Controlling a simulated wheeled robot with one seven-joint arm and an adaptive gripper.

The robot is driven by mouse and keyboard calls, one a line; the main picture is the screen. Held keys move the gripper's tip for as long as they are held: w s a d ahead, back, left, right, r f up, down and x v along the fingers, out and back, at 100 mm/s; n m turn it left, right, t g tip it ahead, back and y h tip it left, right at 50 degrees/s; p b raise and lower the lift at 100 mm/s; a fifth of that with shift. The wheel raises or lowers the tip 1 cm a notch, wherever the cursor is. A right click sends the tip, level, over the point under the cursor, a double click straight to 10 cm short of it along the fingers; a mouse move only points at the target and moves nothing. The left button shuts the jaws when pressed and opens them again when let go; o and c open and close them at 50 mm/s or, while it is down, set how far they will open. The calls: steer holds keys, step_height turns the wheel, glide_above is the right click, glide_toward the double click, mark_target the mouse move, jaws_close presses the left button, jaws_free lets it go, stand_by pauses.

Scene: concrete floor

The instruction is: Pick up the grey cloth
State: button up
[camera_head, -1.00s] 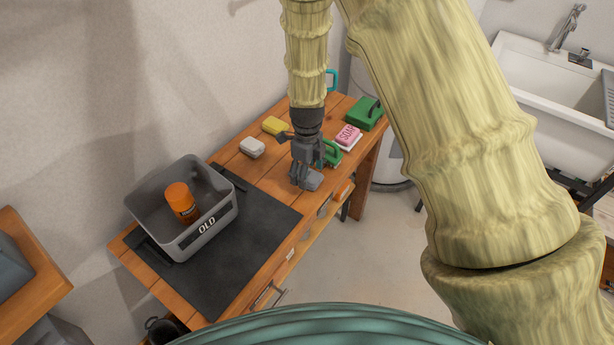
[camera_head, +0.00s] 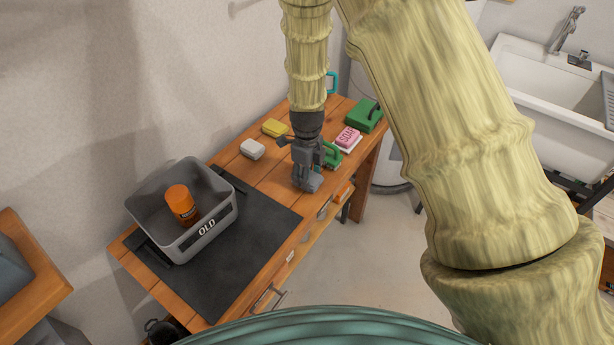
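My gripper (camera_head: 307,184) is dark grey and points down over the right part of the wooden workbench, near its front edge. Its fingers are small and overlap in this view, so I cannot tell whether they are open or shut, or whether they hold anything. I cannot make out a grey cloth with certainty. A pale grey-white rounded item (camera_head: 252,149) lies on the bench to the left of my gripper, apart from it; I cannot tell whether it is cloth. The bench right under and behind my gripper is hidden.
A grey bin marked OLD (camera_head: 216,232) holds an orange container (camera_head: 181,204) on a black mat (camera_head: 252,243). A yellow sponge (camera_head: 275,128), pink SOAP block (camera_head: 348,137), green-handled brush (camera_head: 331,155) and green box (camera_head: 364,116) surround my gripper. A white sink (camera_head: 540,75) stands right.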

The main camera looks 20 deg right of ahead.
steer(key=shift+r, duration=0.55)
steer(key=shift+s+r+b, duration=0.2)
steer(key=shift+r, duration=0.4)
steer(key=shift+s+r+b, duration=0.2)
steer(key=shift+r, duration=0.35)
steer(key=s+a+r+b, duration=0.1)
steer(key=s+b, duration=0.1)
steer(key=s, duration=1.3)
steer(key=shift+r, duration=0.2)
steer(key=o, duration=0.4)
steer(key=shift+c, duration=0.2)
steer(key=c, duration=0.3)
